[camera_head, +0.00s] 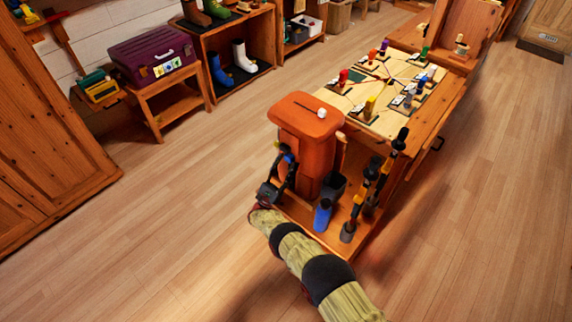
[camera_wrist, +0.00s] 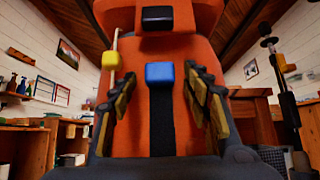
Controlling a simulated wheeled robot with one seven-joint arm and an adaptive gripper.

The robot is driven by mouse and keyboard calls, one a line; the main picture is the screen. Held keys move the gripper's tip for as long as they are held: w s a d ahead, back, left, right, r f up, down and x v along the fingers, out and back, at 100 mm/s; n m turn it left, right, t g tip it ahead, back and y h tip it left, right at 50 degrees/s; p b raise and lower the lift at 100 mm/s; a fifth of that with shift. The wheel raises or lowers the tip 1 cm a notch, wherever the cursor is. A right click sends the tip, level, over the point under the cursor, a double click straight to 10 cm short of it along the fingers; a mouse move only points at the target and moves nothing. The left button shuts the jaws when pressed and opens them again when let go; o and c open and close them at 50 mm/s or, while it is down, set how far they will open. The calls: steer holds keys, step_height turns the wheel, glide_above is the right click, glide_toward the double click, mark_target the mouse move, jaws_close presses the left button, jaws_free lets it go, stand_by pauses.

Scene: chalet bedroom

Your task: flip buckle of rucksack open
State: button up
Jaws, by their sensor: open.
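The orange rucksack (camera_head: 318,150) stands upright on the low end of the wooden bench in the head view. It fills the middle of the wrist view (camera_wrist: 190,55). A blue buckle (camera_wrist: 159,73) sits on its front, at the top of a black strap (camera_wrist: 161,125). A black block (camera_wrist: 157,18) is on the lid above it. My gripper (camera_wrist: 162,92) faces the rucksack with its fingers apart, one on each side of the strap and buckle. No contact with the buckle shows.
A blue bottle (camera_head: 322,215) and dark poles (camera_head: 366,190) stand right of the rucksack on the bench. A yellow block (camera_wrist: 112,60) on a thin pole is at the rucksack's left. A board with coloured pieces (camera_head: 398,85) lies behind. The floor left of the bench is clear.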

steer(key=v, duration=0.7)
steer(key=shift+f, duration=0.2)
steer(key=shift+s+a, duration=0.1)
stand_by(0.3)
